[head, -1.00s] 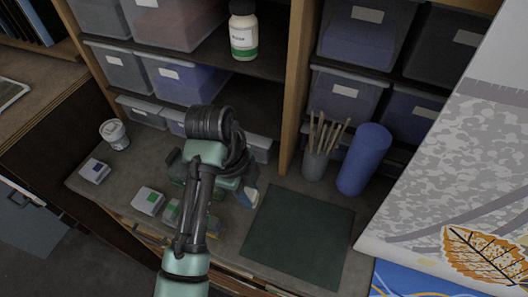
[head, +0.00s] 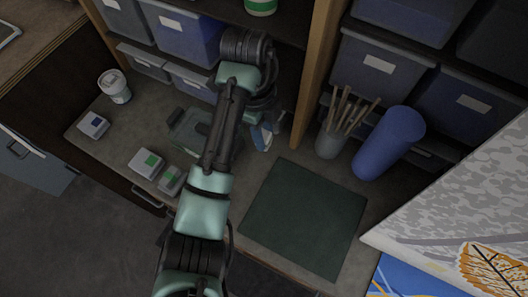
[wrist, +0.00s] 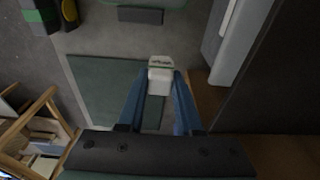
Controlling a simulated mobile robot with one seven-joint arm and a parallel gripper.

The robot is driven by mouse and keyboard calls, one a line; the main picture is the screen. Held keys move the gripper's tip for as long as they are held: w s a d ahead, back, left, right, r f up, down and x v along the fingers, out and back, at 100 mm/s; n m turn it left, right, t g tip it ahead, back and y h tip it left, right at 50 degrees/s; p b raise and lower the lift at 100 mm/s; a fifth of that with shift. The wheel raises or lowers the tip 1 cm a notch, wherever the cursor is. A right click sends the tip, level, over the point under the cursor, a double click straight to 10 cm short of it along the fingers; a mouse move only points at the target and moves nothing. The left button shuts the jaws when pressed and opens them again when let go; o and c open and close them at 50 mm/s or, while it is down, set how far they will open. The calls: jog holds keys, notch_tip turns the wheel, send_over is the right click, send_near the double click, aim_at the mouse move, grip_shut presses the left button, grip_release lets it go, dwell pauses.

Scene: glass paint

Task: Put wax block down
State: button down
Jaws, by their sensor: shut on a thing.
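The mat also shows in the wrist view (wrist: 92,92), below and left of the held block, and looks bare.
White blocks with a blue label (head: 93,125) and a green label (head: 146,161) lie at the counter's left. A white tub (head: 115,86) stands behind. Shelf bins (head: 376,72) rise above.

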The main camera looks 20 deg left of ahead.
notch_tip(320, 180, down, 2)
jog(key=shift+f+b, duration=0.15)
jog(key=shift+b, duration=0.3)
notch_tip(320, 180, down, 4)
jog(key=shift+r+p, duration=0.1)
jog(key=shift+p, duration=0.95)
jog(key=shift+f, duration=0.35)
jog(key=shift+f, duration=0.15)
jog(key=c, duration=0.6)
grip_release()
